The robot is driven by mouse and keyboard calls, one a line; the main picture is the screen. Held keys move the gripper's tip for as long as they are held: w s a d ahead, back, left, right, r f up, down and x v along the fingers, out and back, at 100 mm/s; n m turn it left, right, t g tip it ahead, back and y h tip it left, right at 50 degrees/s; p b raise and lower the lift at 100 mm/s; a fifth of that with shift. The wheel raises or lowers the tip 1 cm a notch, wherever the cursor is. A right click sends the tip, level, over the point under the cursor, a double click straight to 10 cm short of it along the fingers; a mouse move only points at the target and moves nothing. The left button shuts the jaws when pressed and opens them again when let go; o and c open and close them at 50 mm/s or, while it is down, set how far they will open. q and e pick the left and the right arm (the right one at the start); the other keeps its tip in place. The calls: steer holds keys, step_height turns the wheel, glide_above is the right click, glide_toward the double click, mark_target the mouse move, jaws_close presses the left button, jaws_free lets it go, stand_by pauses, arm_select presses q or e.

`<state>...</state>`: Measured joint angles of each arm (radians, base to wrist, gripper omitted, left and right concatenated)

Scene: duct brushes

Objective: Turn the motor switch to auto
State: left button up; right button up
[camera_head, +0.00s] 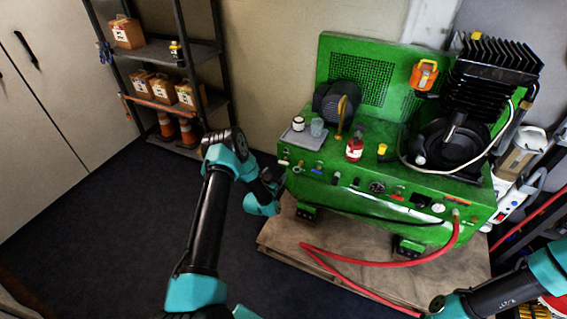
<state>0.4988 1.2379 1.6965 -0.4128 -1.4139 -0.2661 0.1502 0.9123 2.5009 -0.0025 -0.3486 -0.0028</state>
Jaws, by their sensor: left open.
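The green machine (400,215) stands on a low pallet, its front panel facing me. The panel carries a row of small knobs, a gauge (377,187), a red control (398,191) and a dark square control (419,200). The labels are too small to read, so I cannot tell which control is the motor switch or where it points. My left gripper (276,185) is at the panel's left end, open, partly hidden by its own wrist; I cannot tell whether it touches the machine. My right arm enters at the lower right; its gripper is not clearly visible.
A red hose (380,262) runs from the panel's right end over the pallet (275,240). A red bottle (354,149), a small tray (303,138) and a yellow-topped item (382,151) stand on the machine. A shelf (165,55) with boxes is at the back left. Dark floor is clear at left.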

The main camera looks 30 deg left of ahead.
mark_target(283, 163)
arm_select(q)
steer(key=w, duration=0.6)
steer(key=w+a, duration=0.1)
steer(key=w, duration=0.2)
steer(key=shift+w, duration=0.25)
steer(key=shift+c, duration=0.4)
steer(key=c, duration=0.8)
steer(key=shift+c, duration=0.2)
